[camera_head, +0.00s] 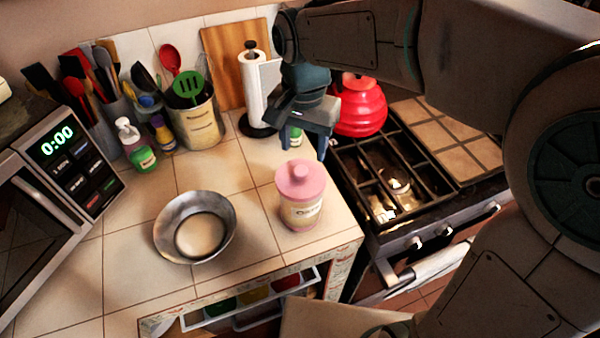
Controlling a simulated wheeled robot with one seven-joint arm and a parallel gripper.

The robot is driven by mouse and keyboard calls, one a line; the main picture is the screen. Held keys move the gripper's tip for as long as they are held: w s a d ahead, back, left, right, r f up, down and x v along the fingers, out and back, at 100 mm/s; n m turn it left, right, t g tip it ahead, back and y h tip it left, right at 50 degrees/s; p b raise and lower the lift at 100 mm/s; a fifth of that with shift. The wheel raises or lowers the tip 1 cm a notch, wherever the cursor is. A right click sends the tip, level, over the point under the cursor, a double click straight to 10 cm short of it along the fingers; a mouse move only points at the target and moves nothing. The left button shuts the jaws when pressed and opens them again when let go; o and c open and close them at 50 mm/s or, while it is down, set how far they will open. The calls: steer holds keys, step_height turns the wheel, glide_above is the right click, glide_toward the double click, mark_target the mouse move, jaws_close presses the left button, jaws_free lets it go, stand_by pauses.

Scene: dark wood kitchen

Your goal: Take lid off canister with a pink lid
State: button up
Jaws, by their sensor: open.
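The canister (302,213) stands upright on the tiled counter, close to its right front corner. It has a pale body with a label and a pink base. Its pink lid (300,182) with a round knob sits on top. My gripper (303,148) is open and empty, with its fingers pointing down. In the picture it is just above and behind the lid, apart from it. The exact gap in depth is hard to tell.
A metal bowl (168,235) sits left of the canister. A paper towel roll (252,85), a utensil crock (196,124) and soap bottles (136,146) stand behind. A red kettle (360,108) is on the stove (440,205) to the right. A microwave (75,165) is at left.

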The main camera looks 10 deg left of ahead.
mark_target(301, 170)
steer(key=shift+s+a+f+p, duration=0.1)
steer(key=shift+f+p, duration=0.2)
steer(key=shift+f, duration=1.3)
steer(key=shift+s+a+f+p, duration=0.1)
steer(key=shift+f+p, duration=0.2)
steer(key=shift+f, duration=1.25)
steer(key=shift+c, duration=0.3)
steer(key=c, duration=1)
